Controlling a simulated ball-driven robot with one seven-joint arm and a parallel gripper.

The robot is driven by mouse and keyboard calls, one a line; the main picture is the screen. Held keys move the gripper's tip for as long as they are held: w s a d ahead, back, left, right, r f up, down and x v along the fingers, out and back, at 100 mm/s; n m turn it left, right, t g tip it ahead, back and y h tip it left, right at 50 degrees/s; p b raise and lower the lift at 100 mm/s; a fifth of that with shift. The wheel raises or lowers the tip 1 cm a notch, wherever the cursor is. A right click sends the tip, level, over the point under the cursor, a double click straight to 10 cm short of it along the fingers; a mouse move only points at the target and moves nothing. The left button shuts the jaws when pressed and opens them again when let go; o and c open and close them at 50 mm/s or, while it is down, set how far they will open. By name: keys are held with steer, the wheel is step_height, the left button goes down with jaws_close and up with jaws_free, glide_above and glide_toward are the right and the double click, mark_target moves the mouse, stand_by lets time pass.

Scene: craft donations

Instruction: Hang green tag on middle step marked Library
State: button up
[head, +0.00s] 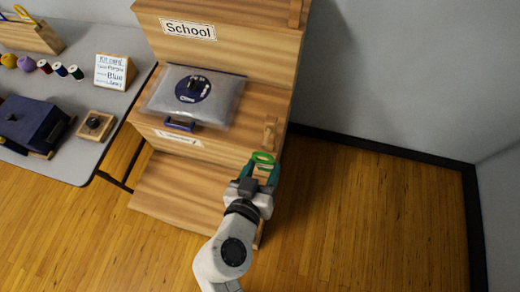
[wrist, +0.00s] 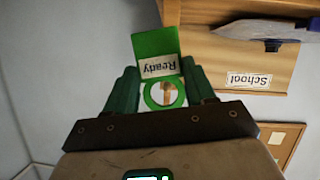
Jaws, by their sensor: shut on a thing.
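My gripper (head: 262,172) is shut on the green tag (head: 263,157) at the right end of the wooden steps. In the wrist view the fingers hold the tag (wrist: 155,46) at its ring (wrist: 149,100); a white label on it reads "Ready" upside down. A wooden peg (head: 270,132) is on the middle step's right side, just beyond the tag in the head view. Wood shows through the ring in the wrist view; I cannot tell whether the ring is around the peg. The middle step's front label (head: 180,138) is too blurred to read.
A clear pouch (head: 218,96) with a dark round label lies on the middle step. The upper step carries a "School" sign (head: 188,30) and a peg (head: 295,12). A grey table (head: 80,165) with craft items stands at left. The floor at right is clear.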

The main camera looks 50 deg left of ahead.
steer(key=shift+w+a+f, duration=0.1)
steer(key=shift+w+a, duration=0.3)
steer(key=shift+w, duration=0.25)
steer(key=shift+w+a, duration=0.4)
steer(key=shift+w, duration=0.3)
steer(key=shift+w+a+f, duration=0.1)
steer(key=shift+w+a, duration=0.3)
steer(key=shift+w, duration=0.25)
steer(key=shift+b+x, duration=0.75)
steer(key=shift+x, duration=0.05)
steer(key=shift+f, duration=0.1)
steer(key=o, duration=1.1)
steer(key=shift+s, duration=0.1)
steer(key=b+v, duration=0.1)
steer(key=v, duration=0.9)
steer(key=shift+s, duration=0.25)
steer(key=shift+d, duration=0.1)
